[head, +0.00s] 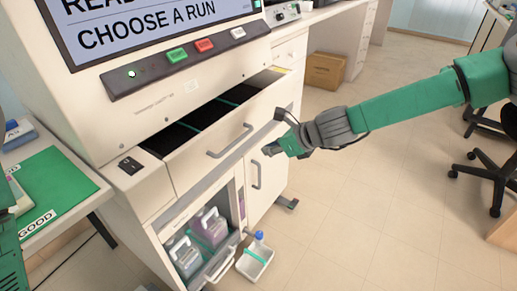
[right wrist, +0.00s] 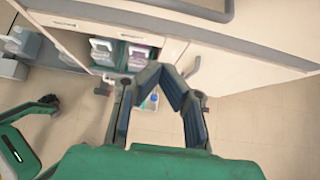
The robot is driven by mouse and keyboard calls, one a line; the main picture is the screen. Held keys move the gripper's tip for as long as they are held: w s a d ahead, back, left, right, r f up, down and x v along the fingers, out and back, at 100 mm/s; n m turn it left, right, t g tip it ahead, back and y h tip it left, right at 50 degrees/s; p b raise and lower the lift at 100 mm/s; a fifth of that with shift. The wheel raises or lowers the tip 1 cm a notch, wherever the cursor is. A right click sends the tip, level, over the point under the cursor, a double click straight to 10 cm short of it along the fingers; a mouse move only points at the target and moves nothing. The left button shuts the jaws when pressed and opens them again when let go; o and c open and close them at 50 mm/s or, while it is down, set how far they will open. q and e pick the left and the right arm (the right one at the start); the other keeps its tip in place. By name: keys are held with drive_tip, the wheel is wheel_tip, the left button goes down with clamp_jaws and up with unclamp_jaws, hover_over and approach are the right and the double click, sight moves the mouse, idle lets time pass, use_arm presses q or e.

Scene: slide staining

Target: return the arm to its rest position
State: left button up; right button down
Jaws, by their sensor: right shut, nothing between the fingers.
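My right arm (head: 400,105) reaches in from the right, green with a grey wrist. My right gripper (head: 274,147) is in front of the white staining machine (head: 140,120), near its cabinet door (head: 262,175). In the right wrist view the two dark fingers of the right gripper (right wrist: 165,72) come together at their tips, with nothing held between them. I cannot tell exactly how far the fingers are from the machine front. My left gripper is not recognisable in either view.
A wide drawer (head: 225,125) is pulled out above the cabinet. Jugs (head: 210,228) stand in an open lower bay, with a white bin (head: 255,262) on the floor. A cardboard box (head: 325,70) and an office chair (head: 490,165) stand farther off. Floor in the middle is clear.

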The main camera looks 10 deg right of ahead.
drive_tip(key=s+f+n+g+h+p, duration=0.1)
drive_tip(key=s+f+n+g, duration=0.1)
drive_tip(key=s+f+n, duration=0.45)
drive_tip(key=s+f+n+g+h, duration=0.1)
drive_tip(key=s+f+n, duration=0.2)
drive_tip(key=s, duration=0.7)
drive_tip(key=s+f+n+g+h+p, duration=0.1)
drive_tip(key=s+f+n+g, duration=0.1)
drive_tip(key=s+f+n, duration=0.45)
use_arm(q)
drive_tip(key=shift+a+r, duration=0.2)
drive_tip(key=shift+r, duration=1.05)
use_arm(e)
drive_tip(key=s+d+n+g+h, duration=0.1)
drive_tip(key=s+d+n, duration=0.4)
drive_tip(key=s, duration=0.3)
drive_tip(key=s+d+n+h, duration=0.2)
drive_tip(key=s+d+n, duration=0.3)
drive_tip(key=s+n, duration=0.2)
drive_tip(key=shift+s+g+h, duration=0.3)
drive_tip(key=shift+s+g, duration=0.1)
drive_tip(key=shift+s, duration=0.45)
use_arm(q)
drive_tip(key=shift+a, duration=0.25)
use_arm(e)
drive_tip(key=shift+a, duration=0.25)
use_arm(q)
drive_tip(key=shift+d, duration=0.1)
use_arm(e)
drive_tip(key=shift+d, duration=0.1)
